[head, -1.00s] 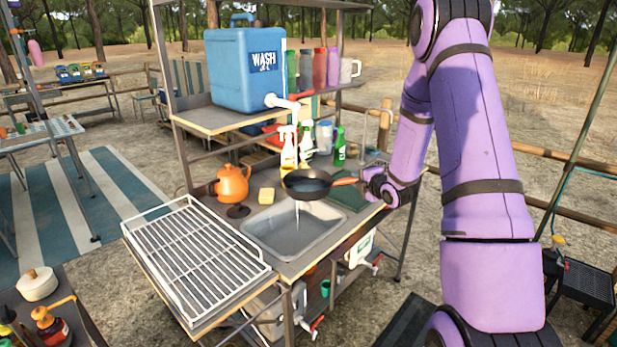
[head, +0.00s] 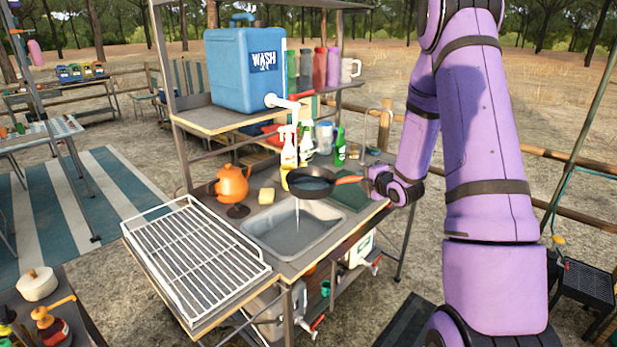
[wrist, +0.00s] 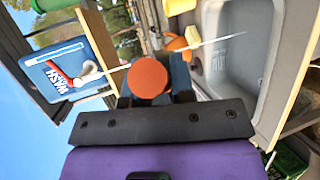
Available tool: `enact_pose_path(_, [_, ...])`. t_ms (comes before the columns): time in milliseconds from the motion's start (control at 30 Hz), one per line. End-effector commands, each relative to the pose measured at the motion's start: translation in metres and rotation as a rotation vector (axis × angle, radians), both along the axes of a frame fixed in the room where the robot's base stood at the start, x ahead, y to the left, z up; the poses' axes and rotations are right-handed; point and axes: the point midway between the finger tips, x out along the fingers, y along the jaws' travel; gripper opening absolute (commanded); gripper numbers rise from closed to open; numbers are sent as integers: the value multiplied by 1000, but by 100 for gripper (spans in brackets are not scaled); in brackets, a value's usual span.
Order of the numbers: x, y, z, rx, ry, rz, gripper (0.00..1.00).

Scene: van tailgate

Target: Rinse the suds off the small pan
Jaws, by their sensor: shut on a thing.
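The small pan (head: 312,188) is dark with an orange handle (head: 350,180). It is held roughly level in the air above the right back part of the sink (head: 283,238). My gripper (head: 368,180) is shut on the handle; in the wrist view the round orange handle end (wrist: 149,80) sits between the fingers. The blue water jug (head: 246,68) has a white tap (head: 284,103) above the pan. A thin stream of water (head: 298,215) falls from the pan into the sink. Suds inside the pan cannot be made out.
A wire drying rack (head: 195,255) lies left of the sink. An orange kettle (head: 232,184) and a yellow sponge (head: 266,196) stand behind the sink's left side. Spray bottles (head: 288,148) stand close behind the pan. A green cloth (head: 350,194) lies to its right.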

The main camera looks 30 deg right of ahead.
Motion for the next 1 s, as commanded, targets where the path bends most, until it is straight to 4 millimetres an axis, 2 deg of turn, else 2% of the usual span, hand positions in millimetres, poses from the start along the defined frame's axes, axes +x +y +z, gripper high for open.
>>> enact_pose_path(467, [-29, -3, 24, -1, -2, -2, 0])
enact_pose_path(1000, [-30, -3, 25, 1, -1, -1, 0])
